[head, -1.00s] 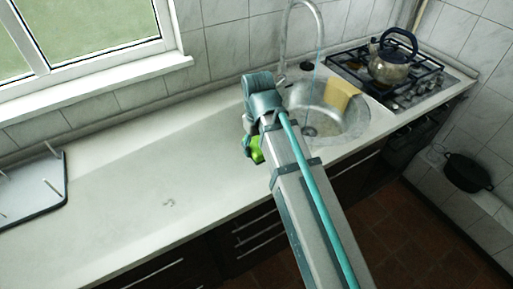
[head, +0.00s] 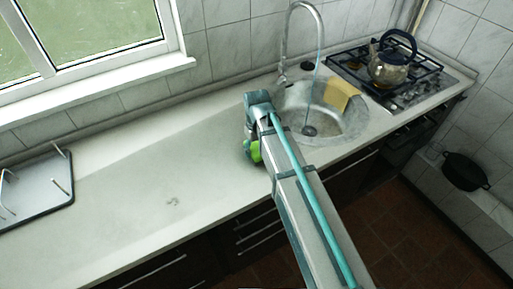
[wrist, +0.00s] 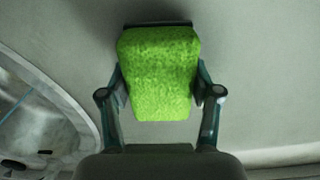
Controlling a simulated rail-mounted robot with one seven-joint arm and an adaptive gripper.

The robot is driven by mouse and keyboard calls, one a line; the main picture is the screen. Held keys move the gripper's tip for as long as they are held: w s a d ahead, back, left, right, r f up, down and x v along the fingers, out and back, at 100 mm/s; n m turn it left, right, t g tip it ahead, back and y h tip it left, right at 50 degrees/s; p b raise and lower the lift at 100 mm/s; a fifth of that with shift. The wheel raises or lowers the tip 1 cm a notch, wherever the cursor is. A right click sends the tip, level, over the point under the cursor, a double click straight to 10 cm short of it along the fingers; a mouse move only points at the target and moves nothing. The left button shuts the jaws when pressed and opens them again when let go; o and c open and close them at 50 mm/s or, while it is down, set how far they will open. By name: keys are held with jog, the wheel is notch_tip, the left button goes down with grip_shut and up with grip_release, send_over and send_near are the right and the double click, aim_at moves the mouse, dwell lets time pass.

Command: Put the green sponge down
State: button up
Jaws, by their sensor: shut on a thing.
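The green sponge (wrist: 158,75) is a bright green block between the two fingers of my gripper (wrist: 160,92) in the wrist view. My gripper is shut on it, one finger on each side. In the head view the sponge (head: 254,151) shows partly below my gripper (head: 249,140), over the pale worktop (head: 140,190) just left of the sink. My arm hides part of it. I cannot tell whether the sponge touches the worktop.
The round sink (head: 335,128) with running water and a yellow cloth (head: 340,93) on its rim is right of my gripper. A kettle (head: 389,68) stands on the hob. A drying rack (head: 40,190) is at the far left. The worktop between is clear.

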aim_at(257, 146)
jog(key=shift+f, duration=0.35)
jog(key=shift+f, duration=0.2)
jog(key=o, duration=1.1)
jog(key=shift+r, duration=0.1)
notch_tip(257, 146, up, 12)
jog(key=b, duration=0.3)
jog(key=shift+r, duration=0.15)
